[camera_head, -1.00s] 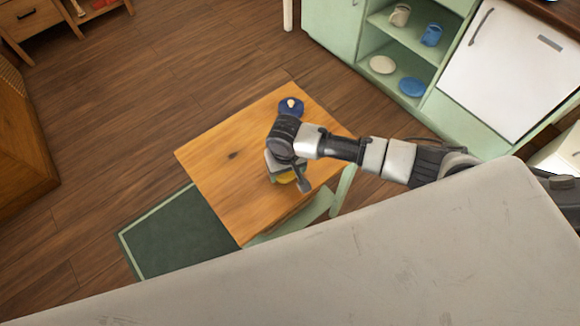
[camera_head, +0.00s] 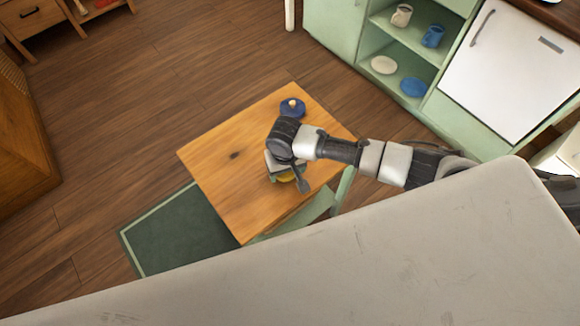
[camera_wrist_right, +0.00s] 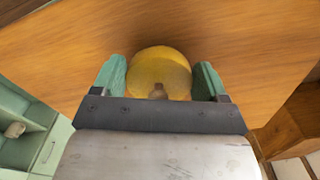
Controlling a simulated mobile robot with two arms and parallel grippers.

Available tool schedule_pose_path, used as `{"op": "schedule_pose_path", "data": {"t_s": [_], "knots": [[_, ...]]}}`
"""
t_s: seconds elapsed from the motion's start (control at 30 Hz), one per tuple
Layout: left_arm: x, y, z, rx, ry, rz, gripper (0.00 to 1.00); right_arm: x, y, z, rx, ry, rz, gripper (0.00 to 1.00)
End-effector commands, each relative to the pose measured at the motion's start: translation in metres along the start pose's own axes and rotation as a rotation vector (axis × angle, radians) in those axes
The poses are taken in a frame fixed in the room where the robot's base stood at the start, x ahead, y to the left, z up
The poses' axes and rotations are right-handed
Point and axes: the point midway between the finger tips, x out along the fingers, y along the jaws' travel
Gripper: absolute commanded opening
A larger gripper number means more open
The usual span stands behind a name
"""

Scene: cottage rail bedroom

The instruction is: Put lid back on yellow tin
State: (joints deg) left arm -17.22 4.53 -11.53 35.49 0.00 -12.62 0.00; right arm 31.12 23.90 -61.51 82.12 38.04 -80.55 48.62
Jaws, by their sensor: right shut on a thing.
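My right gripper (camera_wrist_right: 160,82) has its green fingers on both sides of a round yellow lid (camera_wrist_right: 160,82) with a small brown knob and is shut on it. A brighter yellow rim, seemingly the yellow tin (camera_wrist_right: 160,53), shows just beyond the lid in the right wrist view. I cannot tell whether lid and tin touch. In the head view my right gripper (camera_head: 288,168) is over the right part of the wooden table, with a bit of yellow (camera_head: 286,177) under it; the wrist hides most of it. My left gripper is not in view.
A blue lidded pot (camera_head: 292,107) with a pale knob stands near the table's far corner, close to my right wrist. The left part of the wooden table (camera_head: 225,175) is clear. Green shelves with cups and plates (camera_head: 384,65) stand at the back right.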

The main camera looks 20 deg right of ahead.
Motion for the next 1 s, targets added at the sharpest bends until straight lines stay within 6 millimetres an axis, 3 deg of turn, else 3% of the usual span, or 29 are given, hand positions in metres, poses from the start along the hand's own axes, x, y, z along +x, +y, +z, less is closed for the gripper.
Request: {"op": "schedule_pose_path", "data": {"t_s": [0.17, 0.3, 1.0], "knots": [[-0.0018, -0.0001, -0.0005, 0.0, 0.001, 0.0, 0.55, 0.0071, 0.0007, 0.0045, -0.001, -0.013, 0.006, 0.48], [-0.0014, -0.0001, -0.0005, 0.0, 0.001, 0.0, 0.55, 0.0075, 0.0007, 0.0044, -0.002, -0.013, 0.005, 0.4], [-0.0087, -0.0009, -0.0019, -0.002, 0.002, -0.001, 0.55, 0.0063, -0.0011, 0.0021, 0.0, -0.005, 0.001, 0.39]]}}
